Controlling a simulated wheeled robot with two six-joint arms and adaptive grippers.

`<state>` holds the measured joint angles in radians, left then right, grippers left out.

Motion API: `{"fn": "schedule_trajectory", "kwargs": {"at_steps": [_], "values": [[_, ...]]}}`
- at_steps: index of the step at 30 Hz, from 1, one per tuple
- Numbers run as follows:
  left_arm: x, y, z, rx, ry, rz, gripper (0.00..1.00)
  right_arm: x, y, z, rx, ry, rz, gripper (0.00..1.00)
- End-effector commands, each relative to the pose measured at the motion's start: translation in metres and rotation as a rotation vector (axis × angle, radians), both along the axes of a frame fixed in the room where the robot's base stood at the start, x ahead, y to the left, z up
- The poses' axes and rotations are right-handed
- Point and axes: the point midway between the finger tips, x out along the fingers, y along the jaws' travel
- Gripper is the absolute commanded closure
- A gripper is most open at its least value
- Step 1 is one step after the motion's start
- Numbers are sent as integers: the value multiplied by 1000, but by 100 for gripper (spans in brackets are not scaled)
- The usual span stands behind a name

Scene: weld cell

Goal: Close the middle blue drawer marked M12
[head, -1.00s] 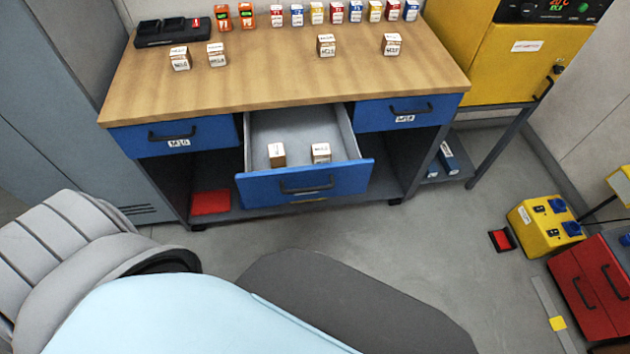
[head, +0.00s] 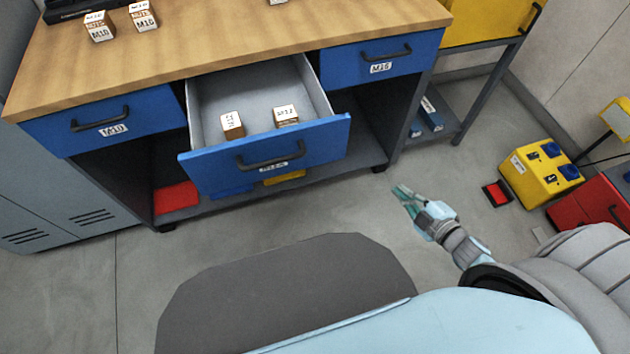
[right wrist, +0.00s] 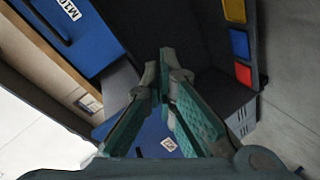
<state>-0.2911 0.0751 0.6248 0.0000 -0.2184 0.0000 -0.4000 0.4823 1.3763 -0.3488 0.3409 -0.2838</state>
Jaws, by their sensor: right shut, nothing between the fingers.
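The middle blue drawer (head: 310,145) stands pulled out of the workbench in the head view. Its black handle (head: 270,155) and a partly hidden white label (head: 273,167) face me. Two small labelled boxes, one left (head: 232,125) and one right (head: 286,115), stand inside it. My right gripper (head: 405,196) is shut and empty, in front of the bench and right of the drawer front, apart from it. My left gripper is not in view.
Closed blue drawers flank it, M10 (head: 105,122) at left and M16 (head: 382,58) at right. Red, blue and yellow trays lie on the shelf below. A yellow power box (head: 540,170) and red cabinet (head: 590,205) stand at right. Floor before the bench is clear.

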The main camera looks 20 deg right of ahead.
Motion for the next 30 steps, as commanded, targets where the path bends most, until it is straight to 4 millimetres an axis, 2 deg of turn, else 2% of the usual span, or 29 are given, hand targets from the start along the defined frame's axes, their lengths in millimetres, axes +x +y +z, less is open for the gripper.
{"fn": "schedule_trajectory", "kwargs": {"at_steps": [1, 3, 6, 9, 14, 25, 30], "values": [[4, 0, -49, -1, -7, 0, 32, 14, 25, 5, -92, -148, 180, 100], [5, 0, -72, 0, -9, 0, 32, 15, 66, 43, -203, -331, 411, 100], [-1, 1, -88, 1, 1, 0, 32, 1, 106, 75, -292, -492, 619, 100], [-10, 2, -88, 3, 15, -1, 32, -4, 123, 90, -321, -550, 691, 100], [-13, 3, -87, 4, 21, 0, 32, 11, 137, 95, -320, -554, 687, 100], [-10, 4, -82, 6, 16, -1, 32, 68, 193, 97, -314, -550, 681, 100], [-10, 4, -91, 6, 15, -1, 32, 95, 190, 94, -317, -548, 683, 100]]}}
